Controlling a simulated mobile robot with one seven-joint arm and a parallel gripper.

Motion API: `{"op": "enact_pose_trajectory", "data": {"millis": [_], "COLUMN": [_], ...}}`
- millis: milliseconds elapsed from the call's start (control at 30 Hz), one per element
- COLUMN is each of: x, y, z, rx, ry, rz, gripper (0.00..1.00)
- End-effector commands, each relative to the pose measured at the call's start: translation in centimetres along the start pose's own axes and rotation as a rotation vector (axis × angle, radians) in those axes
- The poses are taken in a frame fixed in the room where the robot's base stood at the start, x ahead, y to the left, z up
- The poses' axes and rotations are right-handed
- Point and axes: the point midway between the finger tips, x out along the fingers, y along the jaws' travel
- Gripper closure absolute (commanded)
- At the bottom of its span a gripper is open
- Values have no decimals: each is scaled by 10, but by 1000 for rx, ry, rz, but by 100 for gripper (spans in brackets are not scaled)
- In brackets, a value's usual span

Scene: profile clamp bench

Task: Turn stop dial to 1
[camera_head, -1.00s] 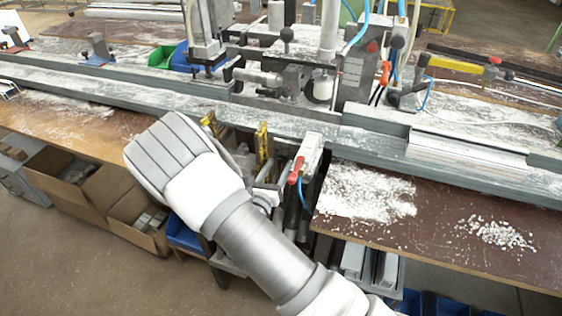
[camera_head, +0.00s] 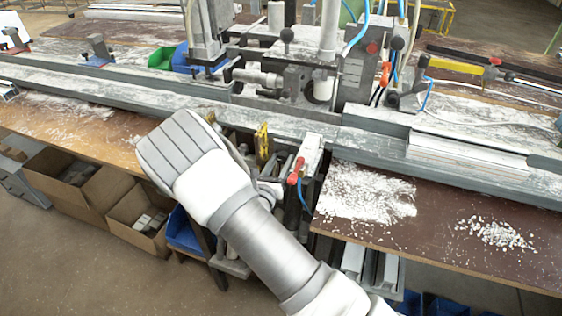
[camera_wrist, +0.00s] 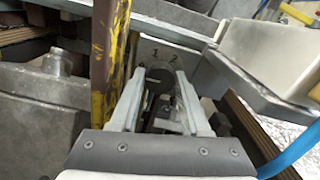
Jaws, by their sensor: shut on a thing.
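The stop dial (camera_wrist: 159,75) is a dark round knob in the wrist view. The numbers 1 and 2 are marked on a grey plate (camera_wrist: 168,54) just behind it. My gripper (camera_wrist: 158,88) is shut on the dial, with one pale finger on each side of it. The dial's pointer cannot be made out, so its setting is unclear. In the head view my wrist and arm cover the dial and the gripper's fingers.
A yellow upright bar (camera_wrist: 105,55) stands close to the left of my gripper. A red-handled lever (camera_head: 296,170) is to the right of my arm. A long grey rail (camera_head: 130,88) runs behind. Open cardboard boxes (camera_head: 75,178) sit below the bench at left.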

Motion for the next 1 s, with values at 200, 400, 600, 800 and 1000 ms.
{"op": "enact_pose_trajectory", "data": {"millis": [200, 400, 600, 800, 1000], "x": [0, 0, 0, 0, 0], "y": [0, 0, 0, 1, 1], "z": [-1, -1, -2, -3, -4], "rx": [30, 127, 291, 482, 668], "ry": [1, 1, 0, 1, 0], "rz": [-1, -1, -1, -1, 0], "gripper": [100, 100, 100, 100, 100]}}
